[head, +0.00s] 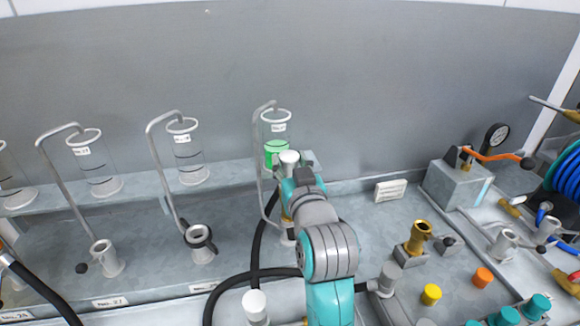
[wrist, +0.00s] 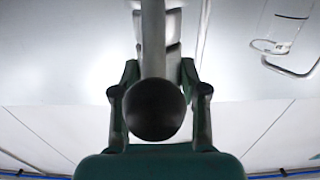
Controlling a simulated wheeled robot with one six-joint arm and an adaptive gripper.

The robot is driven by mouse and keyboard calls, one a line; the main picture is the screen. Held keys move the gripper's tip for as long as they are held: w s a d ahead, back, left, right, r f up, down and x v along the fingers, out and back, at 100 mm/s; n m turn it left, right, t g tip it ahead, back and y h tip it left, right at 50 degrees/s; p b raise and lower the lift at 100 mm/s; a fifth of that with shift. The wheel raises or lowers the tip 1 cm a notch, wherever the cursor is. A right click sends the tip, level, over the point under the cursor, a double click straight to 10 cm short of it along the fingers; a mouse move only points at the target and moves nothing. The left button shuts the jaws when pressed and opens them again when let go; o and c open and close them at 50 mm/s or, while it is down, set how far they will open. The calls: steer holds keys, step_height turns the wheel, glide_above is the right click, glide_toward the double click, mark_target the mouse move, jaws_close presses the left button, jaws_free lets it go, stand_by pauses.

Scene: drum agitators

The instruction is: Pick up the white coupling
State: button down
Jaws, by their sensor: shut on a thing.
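My gripper (wrist: 158,80) is shut on a pale piece (wrist: 173,32) that I take to be the white coupling; it shows between the fingertips in the wrist view. A dark round end (wrist: 155,108) and a grey tube hide much of it. In the head view, a white-topped piece (head: 289,157) stands at my gripper (head: 289,183), in front of the green-filled cylinder (head: 276,150). A black hose (head: 259,240) hangs beside it. My arm hides most of the grip.
Clear cylinders (head: 187,150) with bent pipes stand along the back shelf. A white-capped fitting (head: 255,305) is at the front. A brass fitting (head: 419,237), yellow cap (head: 431,294) and orange cap (head: 482,277) are right. A gauge block (head: 458,185) stands farther right.

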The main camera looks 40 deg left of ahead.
steer(key=r, duration=0.3)
steer(key=shift+s+a+r, duration=0.25)
steer(key=shift+s, duration=0.15)
steer(key=s+a, duration=0.4)
steer(key=s, duration=0.3)
steer(key=s+a, duration=0.5)
steer(key=s, duration=0.2)
steer(key=shift+s, duration=0.3)
steer(key=shift+r, duration=0.15)
steer(key=shift+r, duration=0.3)
